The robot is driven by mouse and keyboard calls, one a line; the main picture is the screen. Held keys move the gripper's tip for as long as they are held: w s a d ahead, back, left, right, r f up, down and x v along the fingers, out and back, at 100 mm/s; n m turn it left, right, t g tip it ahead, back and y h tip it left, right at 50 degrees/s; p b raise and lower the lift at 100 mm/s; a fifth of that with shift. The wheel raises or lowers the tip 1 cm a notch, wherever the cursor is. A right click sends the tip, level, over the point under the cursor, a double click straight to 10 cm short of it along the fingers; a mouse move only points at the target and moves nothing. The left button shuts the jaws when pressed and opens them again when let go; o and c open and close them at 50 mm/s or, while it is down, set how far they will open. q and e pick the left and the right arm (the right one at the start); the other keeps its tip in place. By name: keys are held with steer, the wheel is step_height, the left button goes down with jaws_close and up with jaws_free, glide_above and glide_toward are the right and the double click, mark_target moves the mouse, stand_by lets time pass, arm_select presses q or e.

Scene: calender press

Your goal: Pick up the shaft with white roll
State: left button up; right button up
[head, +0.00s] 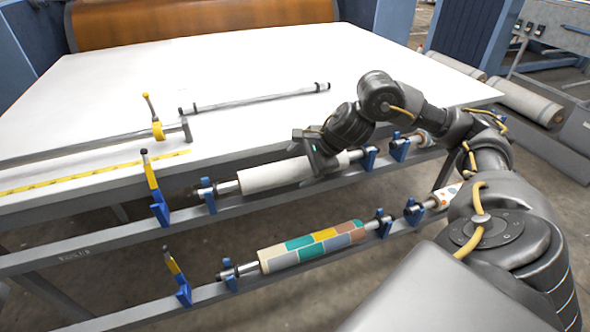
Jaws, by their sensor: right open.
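The shaft with the white roll (268,177) lies across the upper rail of the rack at the table's front. Its bare metal ends rest in blue holders, one at the left (208,195) and one at the right (369,158). My right gripper (318,163) is open at the right part of the white roll and covers some of it. Its fingertips are mostly hidden, so I cannot tell whether they touch the roll. My left gripper is not in view.
A shaft with a colourful patterned roll (312,246) sits on the lower rail. On the white table (250,65) lie a bare shaft (258,99), a bar with a yellow clamp (157,130) and a yellow measuring tape (85,175). Blue-and-yellow levers (153,182) stand left of the rolls.

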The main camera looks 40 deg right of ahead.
mark_target(300, 165)
steer(key=x, duration=0.3)
steer(key=shift+w+f, duration=0.15)
steer(key=shift+f, duration=0.15)
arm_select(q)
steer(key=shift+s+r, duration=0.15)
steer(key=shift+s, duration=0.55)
arm_select(e)
steer(key=c, duration=1.4)
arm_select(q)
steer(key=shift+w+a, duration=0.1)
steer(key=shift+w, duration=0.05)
arm_select(e)
steer(key=shift+r, duration=0.1)
